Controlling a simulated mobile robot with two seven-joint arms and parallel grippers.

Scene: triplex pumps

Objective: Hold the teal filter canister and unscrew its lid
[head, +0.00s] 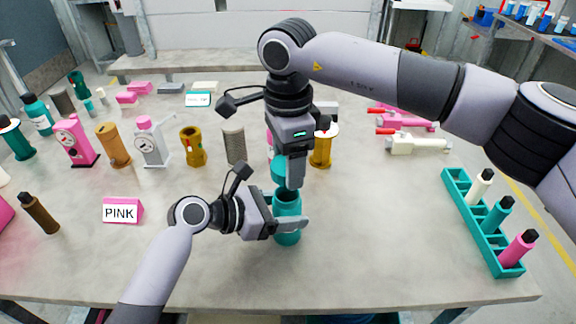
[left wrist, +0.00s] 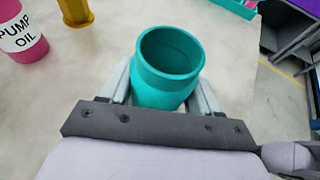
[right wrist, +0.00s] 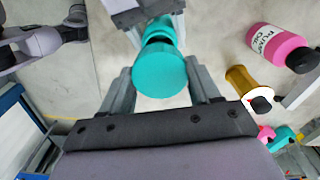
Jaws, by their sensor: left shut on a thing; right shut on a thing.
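The teal filter canister (head: 287,234) stands upright near the front middle of the table. My left gripper (head: 286,222) is shut around its body from the side. In the left wrist view the canister (left wrist: 168,85) has an open, empty-looking mouth with no lid on it. The teal lid (head: 279,172) is just above the canister, apart from it, in my right gripper (head: 289,176), which points down and is shut on it. In the right wrist view the round lid top (right wrist: 160,70) sits between the fingers and partly hides the canister below.
A PINK sign (head: 122,211) stands to the left. A teal rack (head: 482,228) with white, teal and pink bottles is at the right. Several pumps and canisters stand behind, including a yellow one (head: 321,150) close to my right gripper. The table front is clear.

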